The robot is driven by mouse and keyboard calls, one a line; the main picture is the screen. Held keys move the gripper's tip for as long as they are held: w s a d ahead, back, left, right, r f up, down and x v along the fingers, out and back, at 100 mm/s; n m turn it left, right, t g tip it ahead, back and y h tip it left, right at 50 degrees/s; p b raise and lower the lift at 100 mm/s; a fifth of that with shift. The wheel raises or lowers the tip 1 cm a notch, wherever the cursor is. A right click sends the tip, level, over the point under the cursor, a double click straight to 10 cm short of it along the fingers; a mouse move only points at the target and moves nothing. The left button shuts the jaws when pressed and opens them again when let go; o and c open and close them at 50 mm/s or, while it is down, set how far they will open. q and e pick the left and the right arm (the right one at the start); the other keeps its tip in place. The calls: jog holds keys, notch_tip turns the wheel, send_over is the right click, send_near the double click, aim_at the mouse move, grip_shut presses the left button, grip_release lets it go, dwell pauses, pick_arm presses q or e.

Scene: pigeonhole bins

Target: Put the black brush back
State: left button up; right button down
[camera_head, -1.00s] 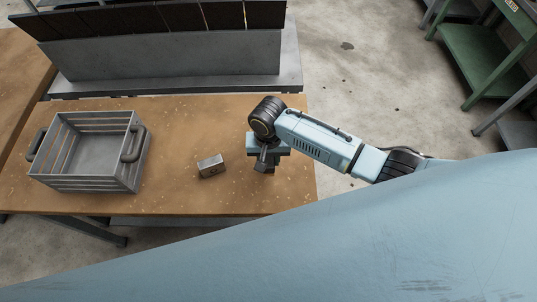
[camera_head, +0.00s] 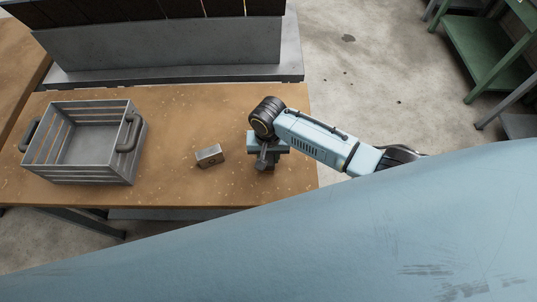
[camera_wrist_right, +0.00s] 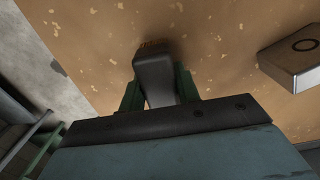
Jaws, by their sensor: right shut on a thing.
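My right gripper (camera_head: 264,160) is over the right end of the wooden table, pointing down. In the right wrist view its green fingers (camera_wrist_right: 158,92) are shut on a dark grey block-like thing (camera_wrist_right: 154,72) with a small brown bristly edge at its far end; this looks like the black brush. In the head view the brush is mostly hidden under the gripper. I cannot tell whether it touches the table. My left gripper is not in view.
A small grey metal block (camera_head: 209,156) lies left of the gripper, also in the right wrist view (camera_wrist_right: 296,62). An empty grey slatted crate (camera_head: 122,170) stands at the table's left. The grey pigeonhole unit (camera_head: 170,52) stands at the back. The wooden table (camera_head: 190,110) is otherwise clear.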

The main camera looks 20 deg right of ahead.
jog(key=shift+f, duration=0.45)
jog(key=c, duration=1.3)
grip_release()
jog(key=shift+c, duration=0.2)
jog(key=o, duration=0.6)
notch_tip(320, 180, up, 3)
jog(key=p, duration=0.3)
jog(key=shift+r+p, duration=0.85)
jog(key=shift+r, duration=0.5)
jog(key=shift+w+r, duration=0.1)
jog(key=shift+r, duration=1.05)
